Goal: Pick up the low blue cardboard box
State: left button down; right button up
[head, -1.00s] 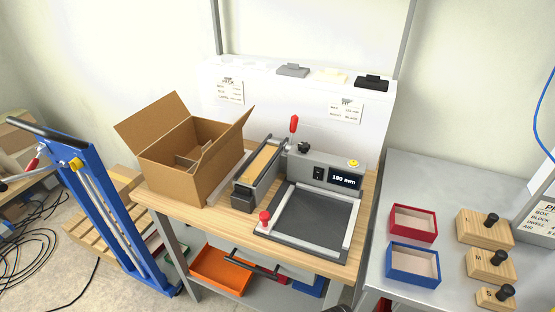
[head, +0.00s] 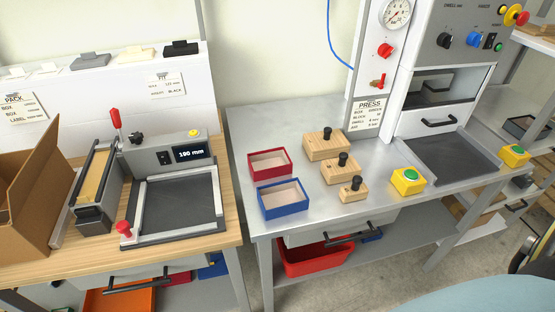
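The low blue cardboard box (head: 283,199) sits open-topped on the grey metal table (head: 240,130), near its front left edge. Its inside is pale and looks empty. A similar red box (head: 269,163) stands just behind it, with a small gap that I cannot measure. Neither of my grippers shows in the head view.
Several wooden blocks with black knobs (head: 351,189) stand right of the blue box. A press (head: 440,90) with a green button box (head: 408,181) is further right. A wooden bench (head: 200,245) with a sealing machine (head: 175,200) and a brown carton (head: 30,200) is left.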

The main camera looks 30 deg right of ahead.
aim_at(289, 197)
jog(key=z, duration=1)
jog(key=k, duration=1.3)
jog(key=u, duration=0.9)
jog(key=i, duration=1.55)
jog(key=z, duration=0.55)
